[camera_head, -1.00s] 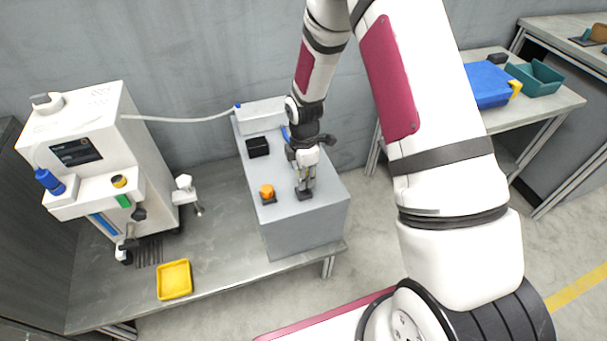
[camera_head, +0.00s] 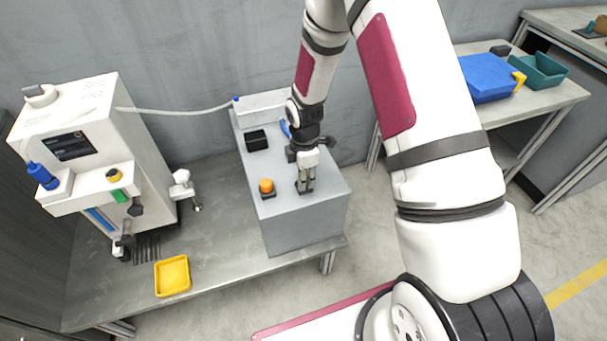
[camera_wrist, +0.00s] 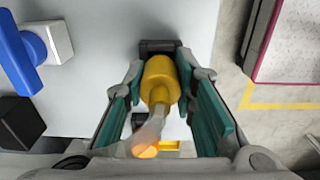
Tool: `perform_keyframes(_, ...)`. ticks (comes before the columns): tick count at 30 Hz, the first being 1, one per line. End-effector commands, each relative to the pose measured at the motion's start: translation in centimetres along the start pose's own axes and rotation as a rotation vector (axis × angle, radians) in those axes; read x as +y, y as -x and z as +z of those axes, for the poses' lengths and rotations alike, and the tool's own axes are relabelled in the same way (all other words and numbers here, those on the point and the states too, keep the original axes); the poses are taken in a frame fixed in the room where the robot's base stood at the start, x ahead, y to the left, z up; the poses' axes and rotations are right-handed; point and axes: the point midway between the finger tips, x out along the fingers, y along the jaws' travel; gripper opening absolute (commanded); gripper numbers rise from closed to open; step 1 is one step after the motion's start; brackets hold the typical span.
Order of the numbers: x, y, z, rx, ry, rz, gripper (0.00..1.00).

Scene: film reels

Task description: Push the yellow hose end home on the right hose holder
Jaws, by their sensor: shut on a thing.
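The yellow hose end (camera_wrist: 160,82) is a short cylinder with a translucent hose stub running toward the camera and ending in an orange face. My gripper (camera_wrist: 160,95) is shut on it, one teal-padded finger on each side. The right hose holder (camera_wrist: 158,46) is dark and shows just beyond and below the hose end. In the head view my gripper (camera_head: 306,188) points down at this holder on the grey box's top. The fingers hide the hose end there, and how deep it sits cannot be told.
An orange piece on a dark base (camera_head: 267,187) stands close left of my gripper on the grey box (camera_head: 305,225). A black block (camera_head: 257,140) and a blue handle (camera_head: 285,129) are behind. A white machine (camera_head: 95,150) and yellow tray (camera_head: 172,276) are left.

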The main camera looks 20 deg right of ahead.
Motion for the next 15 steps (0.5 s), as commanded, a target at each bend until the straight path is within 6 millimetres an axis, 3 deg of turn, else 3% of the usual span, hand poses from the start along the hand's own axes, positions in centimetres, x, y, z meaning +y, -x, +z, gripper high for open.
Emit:
perform_keyframes(3, -0.02, -0.64, 0.01, 0.000, 0.000, -0.001, 0.00)
perform_keyframes(4, -0.02, -0.57, 0.01, 0.000, 0.000, -0.001, 0.29)
perform_keyframes(6, -0.03, -0.49, 0.01, 0.000, 0.000, 0.000, 0.45)
perform_keyframes(15, -0.01, -0.45, 0.01, 0.000, 0.000, 0.000, 0.48)
